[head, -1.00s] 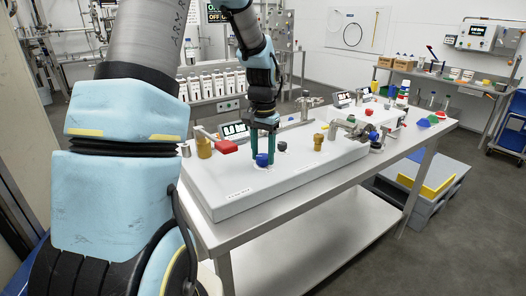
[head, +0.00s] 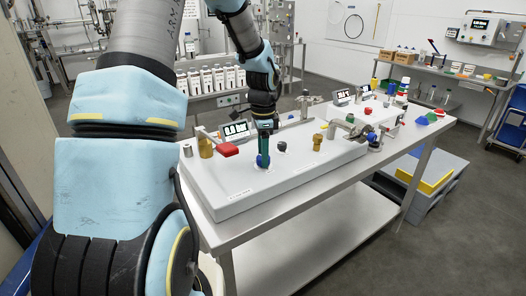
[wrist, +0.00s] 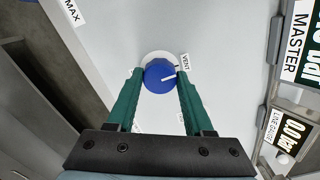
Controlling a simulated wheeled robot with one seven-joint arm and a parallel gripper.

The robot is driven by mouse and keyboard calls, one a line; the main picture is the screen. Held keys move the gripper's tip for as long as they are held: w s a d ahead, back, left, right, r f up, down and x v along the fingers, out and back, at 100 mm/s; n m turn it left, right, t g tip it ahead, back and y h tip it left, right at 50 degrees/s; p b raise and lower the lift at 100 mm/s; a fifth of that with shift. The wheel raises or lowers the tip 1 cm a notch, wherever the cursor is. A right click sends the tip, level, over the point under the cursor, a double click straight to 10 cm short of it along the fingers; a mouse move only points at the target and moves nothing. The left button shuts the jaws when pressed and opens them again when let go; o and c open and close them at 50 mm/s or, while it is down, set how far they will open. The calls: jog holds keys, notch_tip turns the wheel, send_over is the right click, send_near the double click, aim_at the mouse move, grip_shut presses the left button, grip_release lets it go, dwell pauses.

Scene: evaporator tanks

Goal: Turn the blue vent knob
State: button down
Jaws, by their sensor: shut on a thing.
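The blue vent knob (wrist: 159,76) sits on a white round plate with a "VENT" label (wrist: 185,62) beside it in the wrist view. A white pointer line on the knob points toward the right. My gripper (wrist: 158,78) has green fingers on either side of the knob, shut on it.
A red handle (head: 229,150) and a pressure display (head: 236,130) stand left of my gripper. A black knob (head: 282,147) is close on the right, and a brass fitting (head: 318,141) further right.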

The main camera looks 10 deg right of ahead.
jog(key=shift+m, duration=0.5)
jog(key=shift+c, duration=1.4)
grip_release()
notch_tip(320, 180, up, 11)
jog(key=b, duration=0.2)
jog(key=shift+f, duration=0.15)
